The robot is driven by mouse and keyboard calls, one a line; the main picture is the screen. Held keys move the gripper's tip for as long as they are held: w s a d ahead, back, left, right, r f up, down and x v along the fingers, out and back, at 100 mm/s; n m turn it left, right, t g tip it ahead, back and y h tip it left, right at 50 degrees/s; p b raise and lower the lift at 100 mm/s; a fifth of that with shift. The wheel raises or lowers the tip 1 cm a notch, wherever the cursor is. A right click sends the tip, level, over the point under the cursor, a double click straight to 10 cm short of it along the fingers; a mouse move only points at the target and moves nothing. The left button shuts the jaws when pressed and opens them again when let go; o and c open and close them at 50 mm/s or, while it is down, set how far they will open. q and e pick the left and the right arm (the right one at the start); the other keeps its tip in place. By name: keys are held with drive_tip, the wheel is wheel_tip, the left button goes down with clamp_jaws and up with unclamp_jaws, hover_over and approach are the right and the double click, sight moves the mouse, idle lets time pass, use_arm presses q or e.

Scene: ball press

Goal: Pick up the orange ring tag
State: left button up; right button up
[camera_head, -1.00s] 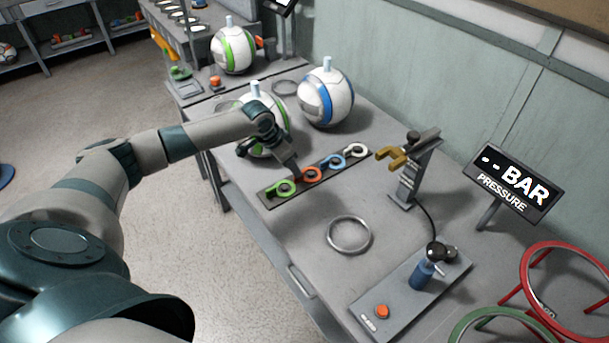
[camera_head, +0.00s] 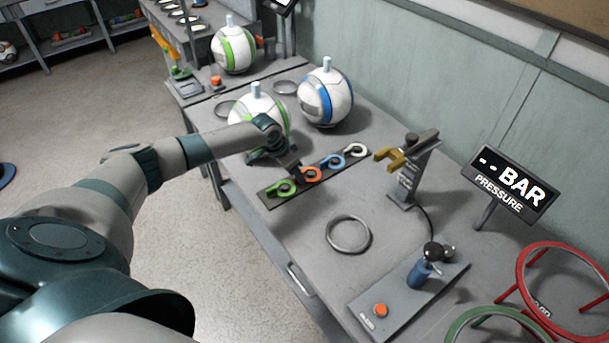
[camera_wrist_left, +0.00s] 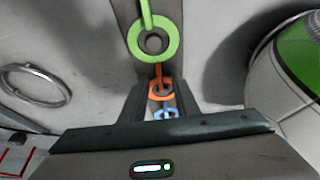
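The orange ring tag (camera_head: 312,174) lies on a dark strip (camera_head: 270,199) on the workbench, between the green ring tag (camera_head: 281,188) and the blue ring tag (camera_head: 336,161). A white ring tag (camera_head: 356,150) is at the strip's far end. Contact cannot be told. My right gripper is not in view.
White-green (camera_head: 258,112) and white-blue (camera_head: 326,97) balls stand behind the strip. A post with a yellow clamp (camera_head: 391,158) stands to its right. A metal ring (camera_head: 349,234), a pump plate (camera_head: 408,300) and a pressure display (camera_head: 510,186) are nearer the front and right.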

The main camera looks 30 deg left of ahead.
use_arm(q)
drive_tip(key=shift+f, duration=0.1)
idle(0.4)
clamp_jaws()
